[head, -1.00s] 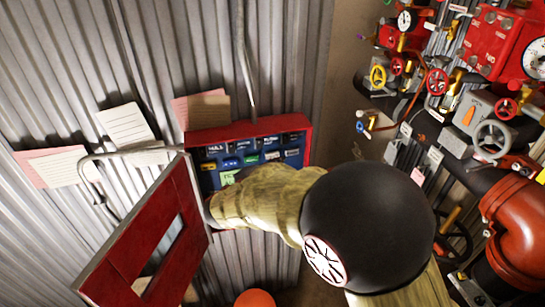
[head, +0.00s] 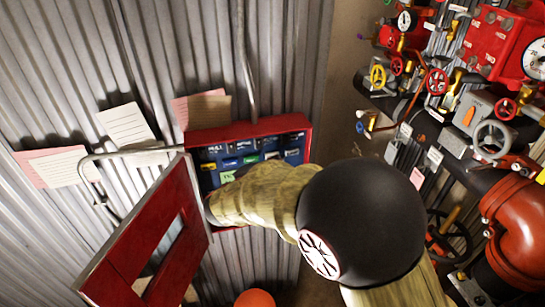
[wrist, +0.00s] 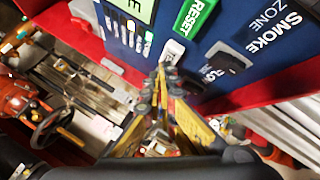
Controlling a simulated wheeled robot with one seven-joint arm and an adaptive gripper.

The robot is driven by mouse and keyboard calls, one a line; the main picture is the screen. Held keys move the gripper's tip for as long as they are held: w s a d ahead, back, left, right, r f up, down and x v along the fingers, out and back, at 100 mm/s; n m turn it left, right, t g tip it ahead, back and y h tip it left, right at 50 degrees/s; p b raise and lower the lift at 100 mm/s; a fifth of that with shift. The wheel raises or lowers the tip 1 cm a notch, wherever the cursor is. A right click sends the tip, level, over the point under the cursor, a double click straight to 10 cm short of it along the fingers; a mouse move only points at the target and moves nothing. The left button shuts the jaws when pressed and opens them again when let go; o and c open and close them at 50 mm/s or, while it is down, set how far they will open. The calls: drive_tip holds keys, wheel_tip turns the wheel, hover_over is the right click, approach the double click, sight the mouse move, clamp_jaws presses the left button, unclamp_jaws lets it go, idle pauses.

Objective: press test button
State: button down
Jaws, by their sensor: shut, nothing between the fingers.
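The open red alarm box (head: 308,140) with its blue button panel (head: 205,181) hangs on the corrugated wall in the head view. In the wrist view the blue panel (wrist: 262,55) fills the top, with a green RESET label (wrist: 196,17), a SMOKE ZONE label (wrist: 274,28) and a dark switch (wrist: 228,57). A small white label (wrist: 173,51) lies just beyond my fingertips; its text is not clearly readable, so I cannot tell which is the test button. My gripper (wrist: 167,74) is shut and empty, close to the panel's lower edge; contact is unclear. My arm hides it in the head view.
The box's red door (head: 150,235) hangs open at the lower left, close beside my arm. Paper notes (head: 126,125) are on the wall. Red pipes and valves (head: 510,215) crowd the right side. An orange round thing (head: 255,299) is below.

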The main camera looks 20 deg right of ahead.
drive_tip(key=shift+w, duration=0.55)
idle(0.7)
drive_tip(key=shift+s, duration=1)
drive_tip(key=s, duration=0.5)
drive_tip(key=shift+p, duration=0.3)
idle(0.7)
